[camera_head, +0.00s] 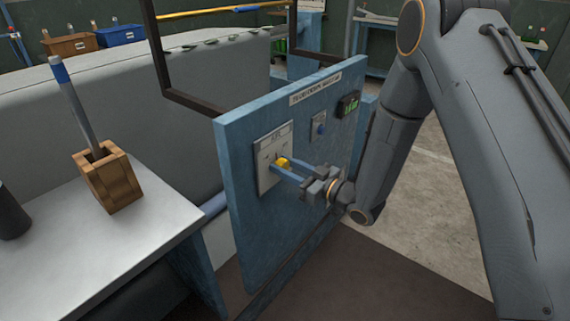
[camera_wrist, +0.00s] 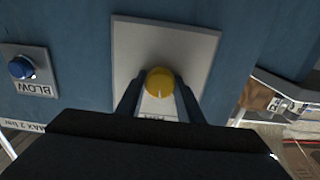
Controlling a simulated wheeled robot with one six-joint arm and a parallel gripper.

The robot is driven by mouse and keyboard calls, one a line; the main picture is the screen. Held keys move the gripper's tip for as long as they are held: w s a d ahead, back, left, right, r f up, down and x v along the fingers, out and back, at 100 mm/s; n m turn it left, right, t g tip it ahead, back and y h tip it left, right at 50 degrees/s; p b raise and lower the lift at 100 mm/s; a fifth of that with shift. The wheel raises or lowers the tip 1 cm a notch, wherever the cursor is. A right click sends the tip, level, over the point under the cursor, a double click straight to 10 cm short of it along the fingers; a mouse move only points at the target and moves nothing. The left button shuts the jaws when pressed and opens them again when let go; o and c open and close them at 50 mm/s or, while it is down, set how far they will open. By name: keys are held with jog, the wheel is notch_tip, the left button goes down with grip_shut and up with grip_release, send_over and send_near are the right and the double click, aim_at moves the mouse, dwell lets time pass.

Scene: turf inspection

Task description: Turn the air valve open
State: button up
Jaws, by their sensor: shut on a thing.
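The air valve (camera_head: 284,162) is a small yellow knob on a pale plate (camera_head: 266,174) fixed to the blue panel. In the wrist view the yellow knob (camera_wrist: 160,82) sits in front of the pale plate (camera_wrist: 201,45), with a light mark near its lower edge. My gripper (camera_head: 280,167) reaches the panel from the right with its blue fingers on either side of the knob. In the wrist view my gripper (camera_wrist: 158,95) is shut on the knob, one finger on each side.
A grey bench (camera_head: 130,235) at left holds a wooden block (camera_head: 112,180) with an upright tool. A dark frame (camera_head: 192,103) rises behind the panel.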

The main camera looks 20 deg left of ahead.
jog(key=m+p, duration=0.1)
jog(key=m, duration=0.4)
jog(key=shift+m, duration=0.3)
jog(key=shift+m+p, duration=0.5)
jog(key=shift+m, duration=1.7)
jog(key=o, duration=1.1)
jog(key=shift+c, duration=0.2)
